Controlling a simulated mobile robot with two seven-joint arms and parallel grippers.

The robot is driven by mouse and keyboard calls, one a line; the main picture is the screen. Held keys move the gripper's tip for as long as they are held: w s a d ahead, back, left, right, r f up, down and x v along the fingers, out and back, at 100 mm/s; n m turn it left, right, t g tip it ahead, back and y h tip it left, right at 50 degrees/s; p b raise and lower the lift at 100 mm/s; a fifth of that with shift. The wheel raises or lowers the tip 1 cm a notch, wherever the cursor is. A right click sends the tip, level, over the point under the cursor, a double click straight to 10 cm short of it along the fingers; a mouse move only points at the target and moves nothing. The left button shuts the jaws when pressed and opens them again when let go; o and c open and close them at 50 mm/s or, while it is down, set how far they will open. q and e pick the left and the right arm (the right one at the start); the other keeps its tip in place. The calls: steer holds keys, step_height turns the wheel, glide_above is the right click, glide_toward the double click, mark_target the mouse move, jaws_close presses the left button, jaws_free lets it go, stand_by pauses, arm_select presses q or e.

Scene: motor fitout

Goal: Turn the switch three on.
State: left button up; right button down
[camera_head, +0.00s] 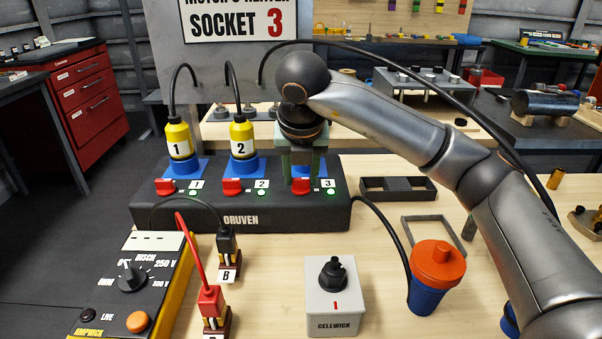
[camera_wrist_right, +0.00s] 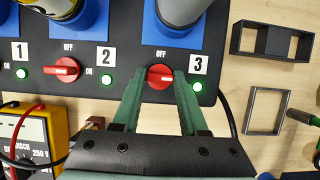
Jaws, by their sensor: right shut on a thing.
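The black ORUVEN box (camera_head: 240,219) carries three red rotary switches, each beside a number plate and a green lit lamp. Switch three (camera_wrist_right: 160,77) is at the right end of the row; it also shows in the head view (camera_head: 301,186). My right gripper (camera_wrist_right: 159,76) comes down on it, its two green fingers shut on the red knob from either side. In the head view the gripper (camera_head: 303,172) partly covers the knob. Lamp three (camera_wrist_right: 196,86) is green. My left gripper is not in view.
Yellow plugs one (camera_head: 179,139) and two (camera_head: 242,137) stand in blue sockets behind the switches. A dark tray (camera_head: 397,196) lies right of the box.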

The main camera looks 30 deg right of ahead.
steer(key=shift+c, duration=2.2)
jaws_free()
steer(key=shift+r, duration=0.1)
steer(key=p+v, duration=0.3)
steer(key=v, duration=0.9)
steer(key=shift+r, duration=0.2)
